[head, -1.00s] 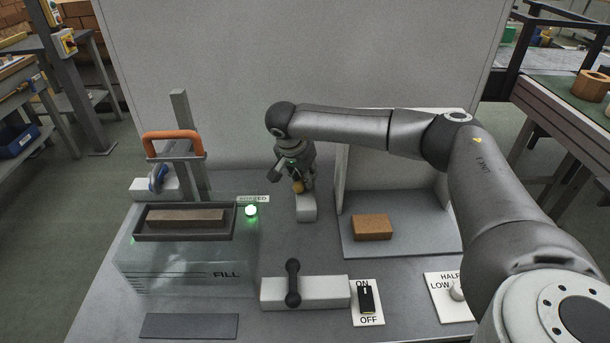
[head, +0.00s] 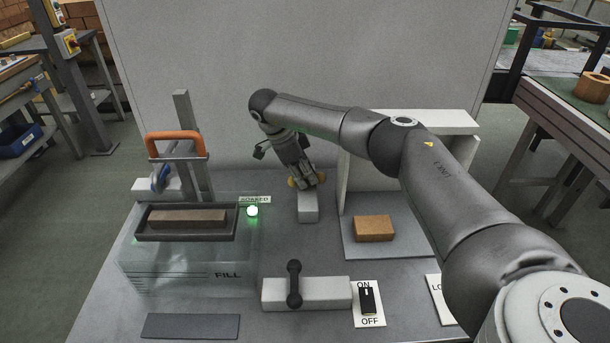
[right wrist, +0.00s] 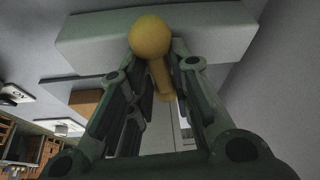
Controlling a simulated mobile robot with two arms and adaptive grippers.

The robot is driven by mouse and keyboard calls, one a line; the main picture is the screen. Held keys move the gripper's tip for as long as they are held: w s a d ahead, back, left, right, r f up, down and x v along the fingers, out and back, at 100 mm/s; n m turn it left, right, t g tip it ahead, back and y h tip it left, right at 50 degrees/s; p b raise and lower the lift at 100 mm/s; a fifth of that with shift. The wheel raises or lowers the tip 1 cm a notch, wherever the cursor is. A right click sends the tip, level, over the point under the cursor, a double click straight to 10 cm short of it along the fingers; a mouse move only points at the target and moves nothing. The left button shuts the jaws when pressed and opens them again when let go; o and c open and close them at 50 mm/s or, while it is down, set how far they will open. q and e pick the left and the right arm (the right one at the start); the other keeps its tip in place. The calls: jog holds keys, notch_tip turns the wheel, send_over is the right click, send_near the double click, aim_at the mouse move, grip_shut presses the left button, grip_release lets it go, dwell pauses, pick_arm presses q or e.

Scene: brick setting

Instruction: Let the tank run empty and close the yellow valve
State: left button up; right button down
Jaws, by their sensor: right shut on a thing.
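The yellow valve (right wrist: 150,38) is a round-ended yellow handle on a white block (head: 308,207) at the back middle of the bench. My right gripper (head: 305,183) is shut on the yellow valve handle, which partly hides it in the head view. In the right wrist view the handle lies between my right gripper's fingers (right wrist: 160,72). The clear tank (head: 185,265) marked FILL stands at the left. A dark tray (head: 142,236) with a grey-brown brick (head: 187,217) hangs at the tank's top. My left gripper is not in view.
A green lamp (head: 252,211) glows beside the tank. A black-handled valve (head: 295,284) is at the front middle, with an ON/OFF switch (head: 367,300) to its right. An orange-brown brick (head: 374,228) lies on a grey plate at the right. An upright panel stands behind.

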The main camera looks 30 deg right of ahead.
jog(key=shift+w+m, duration=0.15)
jog(key=shift+m, duration=0.55)
jog(key=shift+g, duration=0.3)
jog(key=c, duration=1.4)
grip_release()
jog(key=shift+c, duration=0.2)
jog(key=v, duration=1.2)
jog(key=shift+d+r, duration=0.1)
jog(key=shift+d, duration=0.1)
